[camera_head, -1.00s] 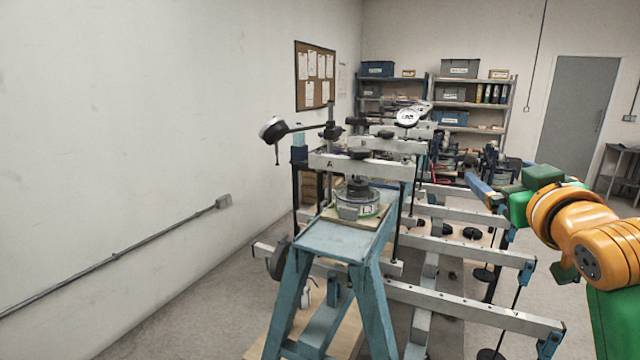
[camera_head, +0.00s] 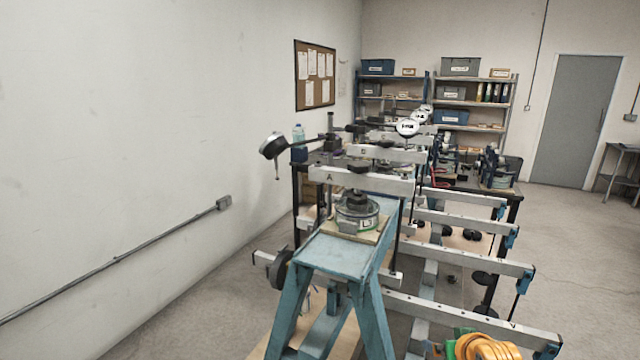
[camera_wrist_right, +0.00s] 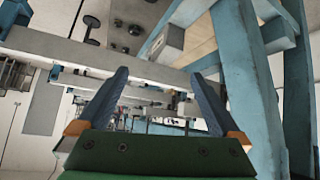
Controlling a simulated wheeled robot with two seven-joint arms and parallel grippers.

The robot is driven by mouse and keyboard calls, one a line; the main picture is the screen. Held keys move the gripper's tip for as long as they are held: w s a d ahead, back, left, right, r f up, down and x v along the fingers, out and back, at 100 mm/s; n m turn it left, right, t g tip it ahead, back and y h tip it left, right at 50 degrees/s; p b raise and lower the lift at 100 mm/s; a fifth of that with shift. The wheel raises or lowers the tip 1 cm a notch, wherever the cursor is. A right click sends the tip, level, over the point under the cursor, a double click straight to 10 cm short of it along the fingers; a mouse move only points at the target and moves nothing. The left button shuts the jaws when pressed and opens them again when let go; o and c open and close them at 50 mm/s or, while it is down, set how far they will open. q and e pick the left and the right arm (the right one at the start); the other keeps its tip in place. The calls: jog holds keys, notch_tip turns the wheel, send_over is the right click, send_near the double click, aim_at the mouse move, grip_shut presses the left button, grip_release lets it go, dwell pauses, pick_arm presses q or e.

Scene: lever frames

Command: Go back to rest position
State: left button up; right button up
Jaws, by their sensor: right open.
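My right arm (camera_head: 482,347) shows only as an orange and green piece at the bottom edge of the head view, low and right of the blue stand. In the right wrist view my right gripper (camera_wrist_right: 158,98) is open, its two dark blue fingers spread apart with nothing between them. Grey lever beams and blue frame legs show beyond and beside the fingers. My left gripper is not in view.
A blue stand (camera_head: 338,250) carries a round device (camera_head: 357,213) under a beam marked A (camera_head: 335,178). Several long grey lever beams (camera_head: 470,262) reach out to the right. Shelves (camera_head: 468,105) stand at the back. The floor at right (camera_head: 590,280) is clear.

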jog(key=w+r+n+t, duration=0.25)
jog(key=r+t, duration=0.25)
jog(key=r, duration=0.3)
jog(key=w+r+n+t, duration=0.1)
jog(key=w+r+t, duration=0.35)
jog(key=r, duration=0.45)
jog(key=s+a+f+g, duration=0.1)
jog(key=s+f+g, duration=0.15)
jog(key=f, duration=0.85)
jog(key=s+a+f+g, duration=0.15)
jog(key=s+f, duration=0.25)
jog(key=f, duration=0.8)
jog(key=s+a+f+g, duration=0.2)
jog(key=s+f+g, duration=0.3)
jog(key=s+f, duration=0.8)
jog(key=s+a+f+g, duration=0.1)
jog(key=s+f, duration=0.4)
jog(key=s, duration=0.6)
jog(key=s+a+f+g, duration=0.2)
jog(key=s+f+g, duration=0.2)
jog(key=s, duration=0.7)
jog(key=s+a+f+g+y, duration=0.1)
jog(key=s+f+g, duration=0.2)
jog(key=s+f, duration=0.4)
jog(key=s, duration=0.4)
jog(key=shift+a, duration=0.3)
jog(key=shift+m, duration=0.25)
